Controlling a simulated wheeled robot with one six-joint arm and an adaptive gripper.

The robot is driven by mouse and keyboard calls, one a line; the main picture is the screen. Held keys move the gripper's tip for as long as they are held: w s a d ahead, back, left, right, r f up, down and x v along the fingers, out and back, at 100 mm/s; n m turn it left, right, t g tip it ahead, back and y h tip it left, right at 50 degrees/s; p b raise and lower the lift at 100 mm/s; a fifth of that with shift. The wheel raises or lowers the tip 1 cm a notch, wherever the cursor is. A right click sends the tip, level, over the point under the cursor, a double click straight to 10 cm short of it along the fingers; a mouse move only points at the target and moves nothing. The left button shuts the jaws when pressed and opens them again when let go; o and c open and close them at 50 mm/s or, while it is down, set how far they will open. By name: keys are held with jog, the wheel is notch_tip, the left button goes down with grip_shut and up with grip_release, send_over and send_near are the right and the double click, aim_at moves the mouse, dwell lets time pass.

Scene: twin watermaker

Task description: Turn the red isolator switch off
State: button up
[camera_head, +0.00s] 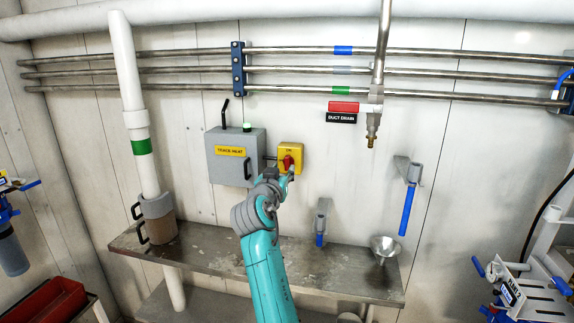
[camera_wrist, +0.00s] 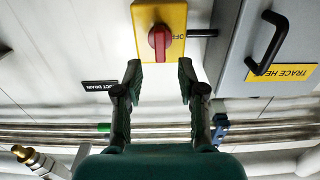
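The red isolator switch (camera_head: 287,162) is a red rotary handle on a yellow box (camera_head: 297,150) on the wall. In the wrist view the red handle (camera_wrist: 159,40) stands lengthwise up and down in the picture on the yellow plate (camera_wrist: 176,15), with part of the word OFF to its right. My gripper (camera_wrist: 159,68) is open and empty, its two fingers pointing at the box with the handle between and just beyond the tips. No touch is visible. In the head view my arm's end (camera_head: 285,175) covers the lower part of the switch.
A grey trace heat box (camera_head: 234,170) with a black handle is fixed close left of the switch; it also shows in the wrist view (camera_wrist: 290,40). A metal shelf (camera_head: 350,275) runs below. Steel pipes (camera_head: 290,70) cross the wall above. A duct drain pipe (camera_head: 375,100) hangs at right.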

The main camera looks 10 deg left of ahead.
aim_at(287, 163)
jog(key=shift+w+d, duration=0.1)
jog(key=shift+w, duration=2.8)
grip_shut()
